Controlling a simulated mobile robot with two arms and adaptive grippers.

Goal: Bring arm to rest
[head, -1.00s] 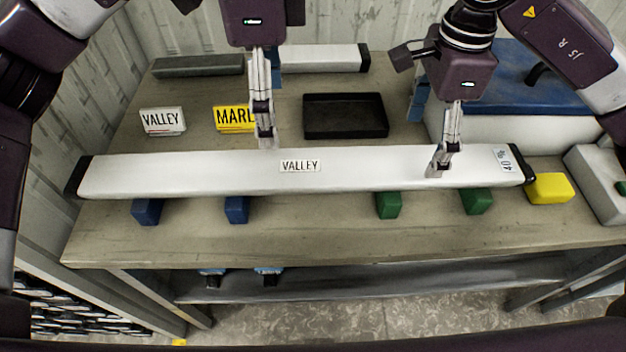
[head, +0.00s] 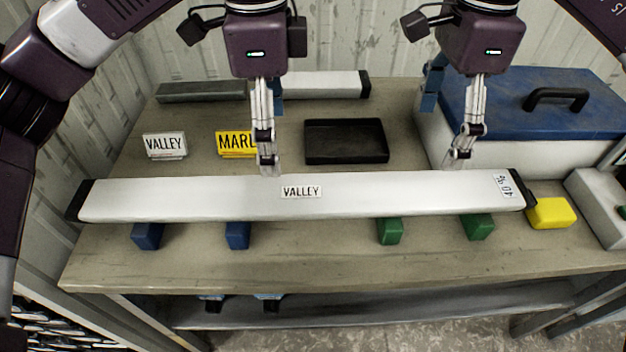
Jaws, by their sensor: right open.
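A long white core liner (head: 400,192) with black end caps and a VALLEY label (head: 301,192) lies across the bench on blue and green blocks. My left gripper (head: 268,172) points down with its fingertips at the liner's back edge, left of its middle; the fingers overlap in this view, so its opening does not show. My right gripper (head: 457,160) is open and empty, just above and behind the liner's right part. I cannot tell whether the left fingertips touch the liner.
VALLEY (head: 165,145) and yellow MARL (head: 235,143) signs and a black tray (head: 346,141) stand behind the liner. A blue-lidded cooler (head: 530,105) is at the back right. A yellow block (head: 551,213) is by the liner's right end. The bench front (head: 320,262) is clear.

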